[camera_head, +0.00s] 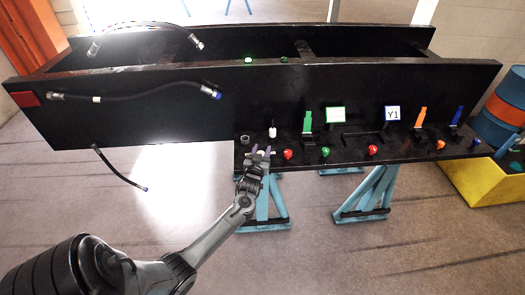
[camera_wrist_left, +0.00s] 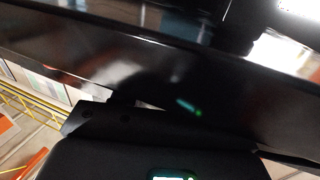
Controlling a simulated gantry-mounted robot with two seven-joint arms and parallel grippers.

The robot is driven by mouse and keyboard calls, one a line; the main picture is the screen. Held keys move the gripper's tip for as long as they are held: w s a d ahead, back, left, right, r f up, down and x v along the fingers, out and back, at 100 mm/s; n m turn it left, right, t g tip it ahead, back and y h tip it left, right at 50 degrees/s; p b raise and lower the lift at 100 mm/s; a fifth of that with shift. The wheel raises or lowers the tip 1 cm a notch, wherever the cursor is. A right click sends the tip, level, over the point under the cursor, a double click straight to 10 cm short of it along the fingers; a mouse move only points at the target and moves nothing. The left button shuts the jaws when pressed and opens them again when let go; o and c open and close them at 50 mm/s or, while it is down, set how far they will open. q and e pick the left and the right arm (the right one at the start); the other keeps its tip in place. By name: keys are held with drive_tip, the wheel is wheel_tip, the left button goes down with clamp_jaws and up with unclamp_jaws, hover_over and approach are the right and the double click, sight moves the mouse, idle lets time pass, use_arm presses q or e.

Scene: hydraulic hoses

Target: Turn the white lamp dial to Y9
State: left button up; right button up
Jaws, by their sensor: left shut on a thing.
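My left gripper (camera_head: 261,151) comes up from below to the front edge of the black panel's ledge. Its fingers are shut on a small white knob, which looks like the white lamp dial (camera_head: 261,153); the fingers partly hide it. A white lever (camera_head: 272,131) stands just behind it. A sign with a green border (camera_head: 336,114) has lettering too small to read. My right gripper is not in view.
Along the ledge are a red knob (camera_head: 287,154), a green knob (camera_head: 325,151), another red knob (camera_head: 372,149), and orange (camera_head: 440,144) and blue (camera_head: 477,142) ones. Hoses (camera_head: 140,92) hang at the left. A yellow bin (camera_head: 490,185) stands at the right.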

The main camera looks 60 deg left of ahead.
use_arm(q)
drive_tip(key=shift+n+g+y, duration=0.8)
drive_tip(key=shift+g, duration=0.2)
drive_tip(key=shift+s+a, duration=0.1)
drive_tip(key=o, duration=1)
drive_tip(key=v, duration=1)
drive_tip(key=shift+s+d, duration=0.15)
drive_tip(key=shift+d, duration=0.25)
